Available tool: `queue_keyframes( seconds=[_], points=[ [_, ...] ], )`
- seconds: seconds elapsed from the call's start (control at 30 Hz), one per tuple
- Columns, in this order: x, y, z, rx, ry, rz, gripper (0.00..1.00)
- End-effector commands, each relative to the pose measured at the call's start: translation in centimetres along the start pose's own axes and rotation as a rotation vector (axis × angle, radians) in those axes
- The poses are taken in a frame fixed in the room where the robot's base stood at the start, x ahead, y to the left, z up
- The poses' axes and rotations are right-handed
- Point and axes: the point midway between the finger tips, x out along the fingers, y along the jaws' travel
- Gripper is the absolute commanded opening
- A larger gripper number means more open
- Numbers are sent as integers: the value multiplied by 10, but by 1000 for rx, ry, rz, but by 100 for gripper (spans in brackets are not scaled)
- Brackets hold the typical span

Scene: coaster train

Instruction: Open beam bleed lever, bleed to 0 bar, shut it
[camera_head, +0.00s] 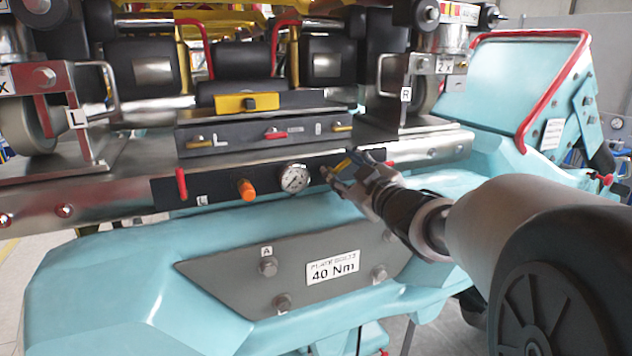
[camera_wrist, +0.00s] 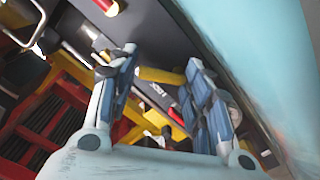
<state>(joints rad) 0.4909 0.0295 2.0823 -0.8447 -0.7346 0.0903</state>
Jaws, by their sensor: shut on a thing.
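The bleed lever, a small yellow handle (camera_head: 341,165), is on the dark lower panel (camera_head: 215,182) of the beam, just right of the round pressure gauge (camera_head: 295,178). The gauge has a white face; its needle is too small to read. My gripper (camera_head: 347,174) reaches in from the right and is shut on this yellow lever. In the wrist view the yellow lever (camera_wrist: 162,76) lies across between the two fingertips of my gripper (camera_wrist: 162,62). The fingers partly hide the lever and its pivot.
An orange knob (camera_head: 246,188) and a red lever (camera_head: 181,184) are left of the gauge. A grey plate marked 40 Nm (camera_head: 290,268) lies below. A red tube frame (camera_head: 552,100) stands right.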

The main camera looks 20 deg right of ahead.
Motion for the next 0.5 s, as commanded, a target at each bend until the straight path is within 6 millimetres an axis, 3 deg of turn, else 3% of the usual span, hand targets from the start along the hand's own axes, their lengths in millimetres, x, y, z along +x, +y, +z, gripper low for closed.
queue_keyframes(
  seconds=[0.5],
  points=[
    [0,-3,-11,-494,4,5,22]
  ],
)
